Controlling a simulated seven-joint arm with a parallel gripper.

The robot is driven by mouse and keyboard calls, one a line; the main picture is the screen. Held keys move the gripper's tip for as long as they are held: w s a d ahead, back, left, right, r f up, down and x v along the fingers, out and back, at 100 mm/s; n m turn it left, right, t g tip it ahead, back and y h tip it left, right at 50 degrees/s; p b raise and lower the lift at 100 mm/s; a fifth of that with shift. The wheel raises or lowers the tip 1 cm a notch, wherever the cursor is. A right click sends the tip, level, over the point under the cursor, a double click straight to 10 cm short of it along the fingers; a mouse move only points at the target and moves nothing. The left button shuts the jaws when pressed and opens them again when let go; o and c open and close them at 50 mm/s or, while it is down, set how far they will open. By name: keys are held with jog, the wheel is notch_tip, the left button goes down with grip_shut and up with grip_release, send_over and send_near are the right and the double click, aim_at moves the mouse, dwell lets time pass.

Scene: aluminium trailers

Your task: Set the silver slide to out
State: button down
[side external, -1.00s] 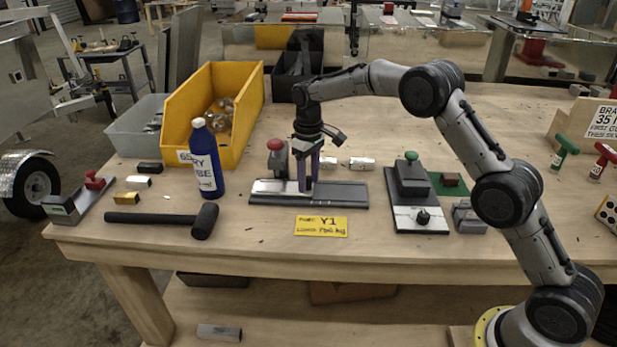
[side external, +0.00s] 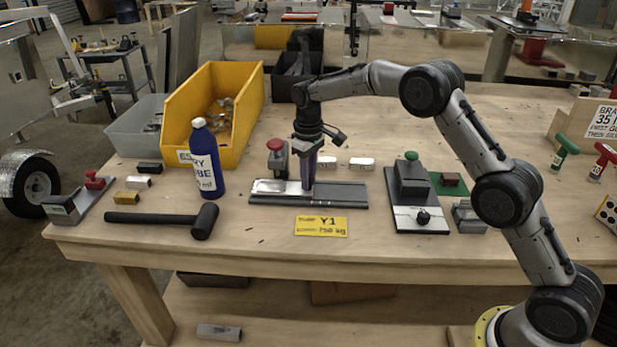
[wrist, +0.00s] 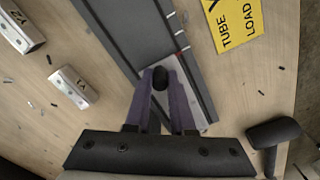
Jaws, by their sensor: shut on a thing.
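The silver slide (side external: 273,186) is a bright plate in a long dark grey track (side external: 345,197) on the bench. It lies in the left part of the track in the side view. In the wrist view its bright end (wrist: 177,68) shows beside a small black knob (wrist: 160,80). My gripper (side external: 308,187) points down over the track, its purple fingers (wrist: 160,85) closed around the knob. White ticks and one red mark (wrist: 182,50) line the track's edge, the red mark close to the slide's end. My fingers and gripper body hide part of the slide.
A grey block with a red knob (side external: 277,158) stands behind the track. A yellow label (side external: 321,226) lies in front. A black mallet (side external: 165,220) and blue bottle (side external: 206,160) are left. A green-knobbed fixture (side external: 412,190) is right. Small metal blocks (side external: 361,163) lie behind.

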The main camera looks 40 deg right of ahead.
dwell(0.8)
jog(key=s+d, duration=1)
jog(key=c, duration=0.8)
grip_release()
jog(key=shift+d, duration=0.1)
jog(key=shift+o, duration=0.2)
jog(key=shift+r, duration=0.1)
jog(key=shift+r, duration=0.3)
notch_tip(320, 180, up, 13)
